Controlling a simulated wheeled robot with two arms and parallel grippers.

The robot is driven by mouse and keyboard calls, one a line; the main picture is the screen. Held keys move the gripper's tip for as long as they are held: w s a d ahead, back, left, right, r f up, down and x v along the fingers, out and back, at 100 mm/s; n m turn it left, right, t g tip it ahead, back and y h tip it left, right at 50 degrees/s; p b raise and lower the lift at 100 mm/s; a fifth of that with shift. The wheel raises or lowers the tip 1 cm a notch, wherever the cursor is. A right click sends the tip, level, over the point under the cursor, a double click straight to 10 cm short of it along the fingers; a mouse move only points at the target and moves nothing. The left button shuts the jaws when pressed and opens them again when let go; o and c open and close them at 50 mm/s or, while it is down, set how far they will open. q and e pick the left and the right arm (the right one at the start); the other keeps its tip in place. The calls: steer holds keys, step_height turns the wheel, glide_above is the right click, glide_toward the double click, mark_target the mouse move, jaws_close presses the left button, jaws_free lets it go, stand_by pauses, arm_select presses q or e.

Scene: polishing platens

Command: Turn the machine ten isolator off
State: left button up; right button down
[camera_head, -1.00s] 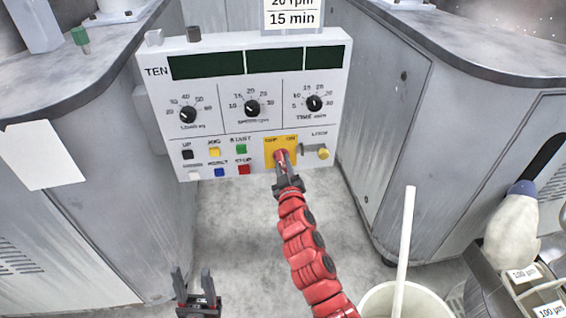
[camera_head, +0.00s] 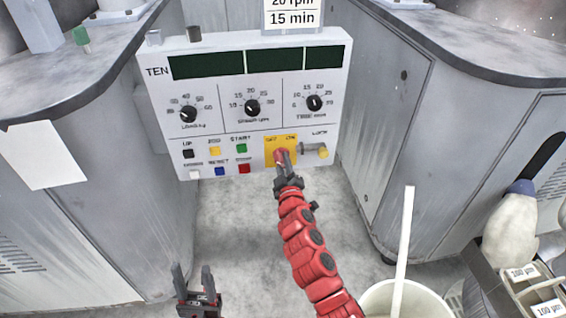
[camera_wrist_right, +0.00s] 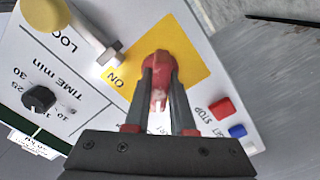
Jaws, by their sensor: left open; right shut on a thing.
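The machine ten panel (camera_head: 215,135) is white and marked TEN. Its isolator is a red handle (camera_head: 281,156) on a yellow plate (camera_head: 291,140) marked OFF and ON, at the panel's lower right. The red handle (camera_wrist_right: 158,62) also shows in the right wrist view, on the yellow plate (camera_wrist_right: 190,55). My right gripper (camera_head: 284,163) is shut on the handle, with a finger on each side of it in the right wrist view (camera_wrist_right: 160,82). The handle's exact angle is hard to tell. My left gripper (camera_head: 193,272) is open and empty, low in front of the panel.
A lock bolt with a yellow knob (camera_head: 323,153) sits just right of the isolator. Several coloured buttons (camera_head: 215,152) are to its left, dials (camera_head: 252,108) above. A white bucket (camera_head: 420,300) with a pale stick stands at lower right.

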steer(key=c, duration=0.8)
jaws_free()
steer(key=shift+o, duration=0.2)
steer(key=shift+s, duration=0.15)
steer(key=shift+s+f, duration=0.1)
steer(key=shift+s, duration=0.25)
steer(key=s+d+p, duration=0.1)
steer(key=s+d, duration=0.1)
steer(key=s, duration=1.4)
steer(key=shift+s+d, duration=0.15)
steer(key=shift+d, duration=0.15)
